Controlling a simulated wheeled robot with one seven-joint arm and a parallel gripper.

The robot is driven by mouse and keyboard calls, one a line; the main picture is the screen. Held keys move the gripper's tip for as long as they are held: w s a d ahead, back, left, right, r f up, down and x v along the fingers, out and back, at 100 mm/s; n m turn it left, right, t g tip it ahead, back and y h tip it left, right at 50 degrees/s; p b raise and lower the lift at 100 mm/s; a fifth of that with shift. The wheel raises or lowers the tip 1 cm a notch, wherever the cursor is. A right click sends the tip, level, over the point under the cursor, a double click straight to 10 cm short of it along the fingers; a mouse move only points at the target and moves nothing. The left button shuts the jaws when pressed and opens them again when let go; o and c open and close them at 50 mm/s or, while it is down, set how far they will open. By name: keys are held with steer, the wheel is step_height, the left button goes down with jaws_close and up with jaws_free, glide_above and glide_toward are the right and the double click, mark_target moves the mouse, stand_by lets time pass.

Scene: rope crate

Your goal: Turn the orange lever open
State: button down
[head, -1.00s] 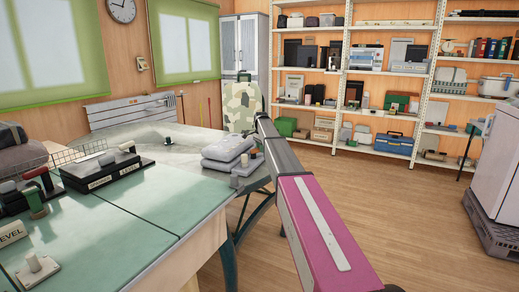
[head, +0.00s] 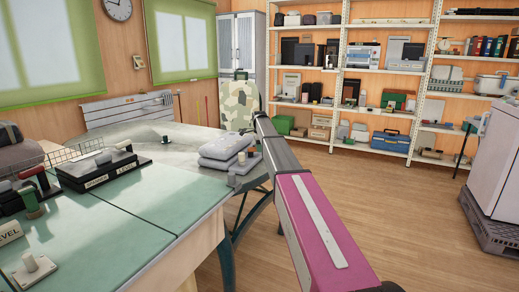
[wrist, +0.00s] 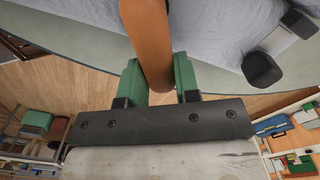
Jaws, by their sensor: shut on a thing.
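The orange lever (wrist: 146,35) runs down from the top of the wrist view as a thick, smooth orange bar. My gripper (wrist: 158,78) has its two green fingers on either side of the bar's lower end, shut on it. The lever's mount is out of the wrist view. In the head view my arm reaches away toward the far end of the tables. The gripper and the orange lever cannot be made out there.
Folded grey cloths (head: 226,147) lie at the table's right edge. Labelled blocks with handles (head: 100,170) and a pale knob on a plate (head: 29,264) stand on the green table (head: 150,198). Shelves (head: 428,90) line the back wall.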

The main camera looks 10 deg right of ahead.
steer(key=c, duration=0.8)
jaws_free()
steer(key=shift+c, duration=0.2)
step_height(320, 180, up, 11)
steer(key=shift+s+f, duration=0.1)
